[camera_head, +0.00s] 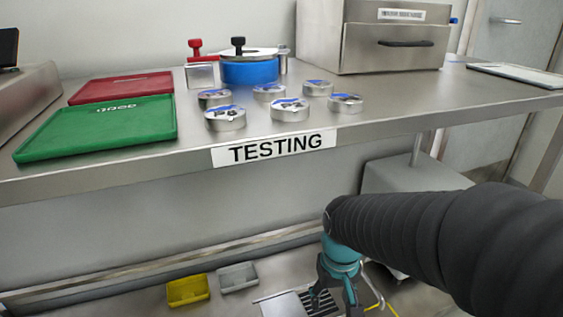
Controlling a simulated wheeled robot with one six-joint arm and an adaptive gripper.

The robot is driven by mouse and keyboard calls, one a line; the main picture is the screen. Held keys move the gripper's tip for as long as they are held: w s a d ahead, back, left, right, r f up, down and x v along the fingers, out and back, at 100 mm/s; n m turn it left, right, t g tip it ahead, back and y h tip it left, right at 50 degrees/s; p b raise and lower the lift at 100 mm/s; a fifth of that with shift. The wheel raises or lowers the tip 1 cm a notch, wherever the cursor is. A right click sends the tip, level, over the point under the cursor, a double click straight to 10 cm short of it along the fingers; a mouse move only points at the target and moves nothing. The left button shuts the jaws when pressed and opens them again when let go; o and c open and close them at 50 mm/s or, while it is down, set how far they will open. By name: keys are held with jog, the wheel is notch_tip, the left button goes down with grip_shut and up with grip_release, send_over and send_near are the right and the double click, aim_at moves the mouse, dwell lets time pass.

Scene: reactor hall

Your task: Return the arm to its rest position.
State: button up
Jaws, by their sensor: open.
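My arm (440,235), in a black ribbed sleeve, comes in from the right edge and reaches to the lower middle of the head view. My gripper (330,297) hangs at its teal end, low in the picture, below the level of the testing bench. Its dark fingers are apart and I see nothing between them. The fingertips are small and partly cut off by the bottom edge of the picture. A grey grated plate (280,306) shows just beside and behind the fingers; I cannot tell whether they touch it.
The steel bench (370,130) labelled TESTING spans the view above my gripper. It bears a green tray (95,130), a red tray (122,88), several round tins (290,111), a blue pot (249,71) and a steel box (395,45). Yellow (188,290) and grey (238,277) bins lie below.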

jog(key=s+d+r+m+t+p, duration=0.1)
jog(key=s+d+r+t, duration=0.1)
jog(key=s+r, duration=0.2)
jog(key=s+d+r+t+p, duration=0.2)
jog(key=s+d+r+t, duration=0.1)
jog(key=r, duration=0.8)
jog(key=shift+s+d+m+p, duration=0.25)
jog(key=shift+s+m+p, duration=0.05)
jog(key=shift+s+m, duration=0.1)
